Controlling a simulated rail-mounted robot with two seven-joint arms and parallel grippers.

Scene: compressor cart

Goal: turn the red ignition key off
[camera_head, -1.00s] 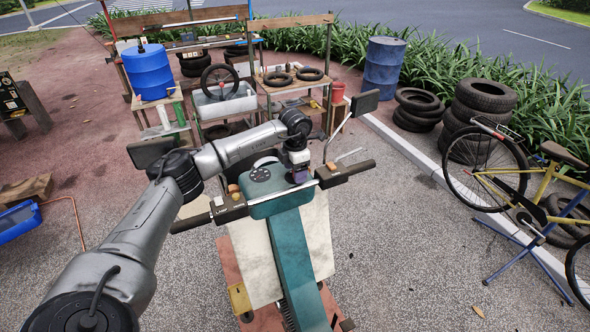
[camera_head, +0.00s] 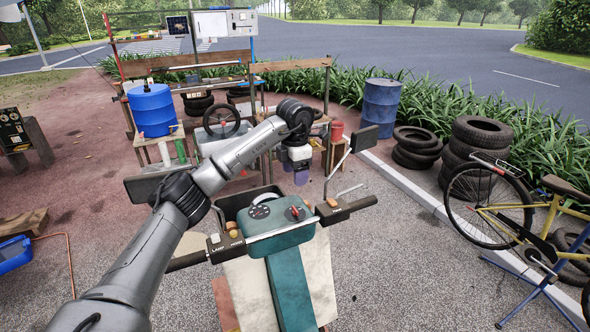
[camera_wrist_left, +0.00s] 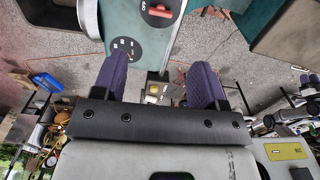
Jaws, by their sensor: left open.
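The red ignition key (camera_head: 296,212) sits on the teal console (camera_head: 265,238) of the scooter-like cart, right of a round black dial (camera_head: 259,211). In the left wrist view the red key (camera_wrist_left: 160,11) shows at the top edge on a dark round plate, with white lettering beside it. My left gripper (camera_head: 301,176) points down in the air above and beyond the key, apart from it. In the left wrist view its two purple fingers (camera_wrist_left: 158,75) are spread wide with nothing between them.
Handlebars (camera_head: 345,208) flank the console, with a mirror (camera_head: 364,138) at the right. A workbench with a blue drum (camera_head: 152,110) stands behind. Tyres (camera_head: 482,131) and a yellow bicycle (camera_head: 515,215) are at the right. The pavement between is clear.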

